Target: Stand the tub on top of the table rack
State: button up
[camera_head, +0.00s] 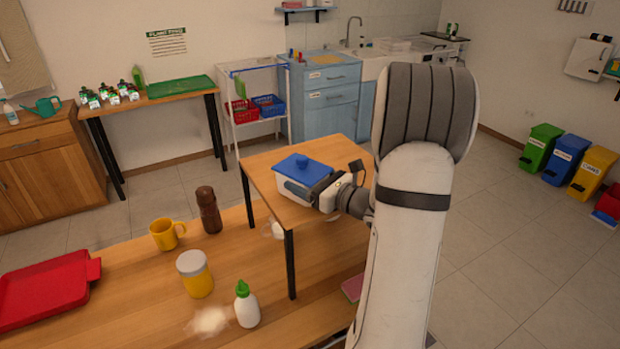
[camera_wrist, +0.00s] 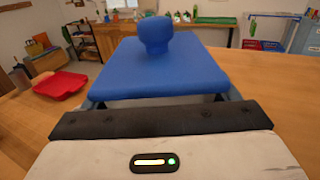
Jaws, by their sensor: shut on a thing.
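The tub (camera_head: 293,180) is a white box with a blue lid and round knob. It is upright over the top of the table rack (camera_head: 268,157), a wooden board on black legs standing on the table. I cannot tell whether its base touches the board. My gripper (camera_head: 302,193) is shut on the tub from its near right side. In the wrist view, the tub's blue lid (camera_wrist: 158,72) fills the middle, just beyond my gripper (camera_wrist: 160,103). The tub's far side and underside are hidden.
On the table left of the rack stand a yellow mug (camera_head: 167,235), a brown bottle (camera_head: 209,210), a yellow jar (camera_head: 195,274) and a green-capped white bottle (camera_head: 246,304). A red tray (camera_head: 46,290) lies at far left. White powder (camera_head: 208,321) is spilled in front. The rack top behind the tub is clear.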

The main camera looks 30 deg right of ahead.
jog(key=o, duration=1.3)
jog(key=shift+c, duration=0.2)
jog(key=shift+r+p, duration=0.25)
jog(key=shift+p, duration=0.1)
jog(key=b+v, duration=0.2)
jog(key=v, duration=1)
jog(key=shift+b, duration=0.3)
jog(key=shift+s+f, duration=0.1)
jog(key=shift+f, duration=0.05)
